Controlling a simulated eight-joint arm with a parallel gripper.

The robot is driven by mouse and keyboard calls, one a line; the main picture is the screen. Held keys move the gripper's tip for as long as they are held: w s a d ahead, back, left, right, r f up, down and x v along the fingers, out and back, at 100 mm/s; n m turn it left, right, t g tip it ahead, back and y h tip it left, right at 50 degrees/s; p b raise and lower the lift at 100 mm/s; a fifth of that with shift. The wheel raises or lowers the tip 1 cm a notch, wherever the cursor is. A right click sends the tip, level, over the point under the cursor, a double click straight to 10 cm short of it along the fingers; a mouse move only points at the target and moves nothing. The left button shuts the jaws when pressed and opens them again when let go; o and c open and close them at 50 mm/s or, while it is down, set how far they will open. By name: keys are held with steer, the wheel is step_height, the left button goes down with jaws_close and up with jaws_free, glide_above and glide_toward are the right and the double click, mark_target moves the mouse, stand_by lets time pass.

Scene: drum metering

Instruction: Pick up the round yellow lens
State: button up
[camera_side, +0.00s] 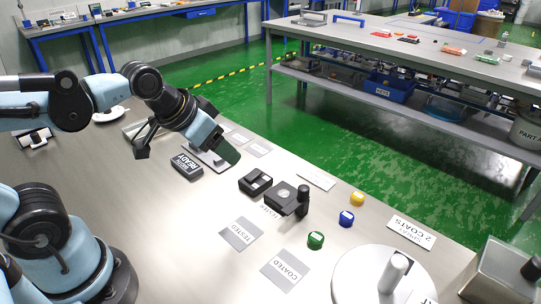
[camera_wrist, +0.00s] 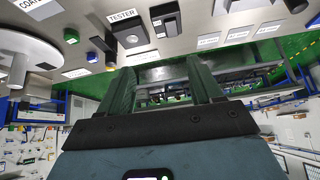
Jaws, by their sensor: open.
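The round yellow lens (camera_side: 357,198) lies on the grey table, right of the black tester, close to the table's back edge. It also shows in the wrist view (camera_wrist: 92,57) at upper left. My gripper (camera_side: 228,154) is in the air above the table, well left of the lens. In the wrist view its two green fingers (camera_wrist: 162,72) stand apart with nothing between them. A blue round piece (camera_side: 347,218) and a green round piece (camera_side: 316,240) lie near the yellow lens, apart from it.
The black tester (camera_side: 281,196) with an upright post and a black box (camera_side: 255,182) stand between my gripper and the lens. A white round plate (camera_side: 350,278) with a cylinder stands front right. Flat cards marked TESTED (camera_side: 240,233) and COATED (camera_side: 285,268) lie nearby.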

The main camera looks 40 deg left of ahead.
steer(key=w+d+r+m+g, duration=0.1)
steer(key=w+d+r+m, duration=0.15)
steer(key=w, duration=0.35)
steer(key=m+g+h, duration=0.2)
steer(key=m+g, duration=0.2)
steer(key=m, duration=0.2)
glide_above(358, 195)
steer(key=s+a, duration=0.1)
steer(key=s, duration=0.1)
step_height(358, 195, down, 12)
steer(key=shift+a+f, duration=0.15)
steer(key=shift+f, duration=0.05)
steer(key=shift+w+x, duration=0.2)
steer(key=shift+x, duration=1.1)
steer(key=shift+w+x, duration=0.2)
steer(key=shift+x, duration=1.1)
steer(key=c, duration=1.1)
steer(key=shift+r, duration=0.1)
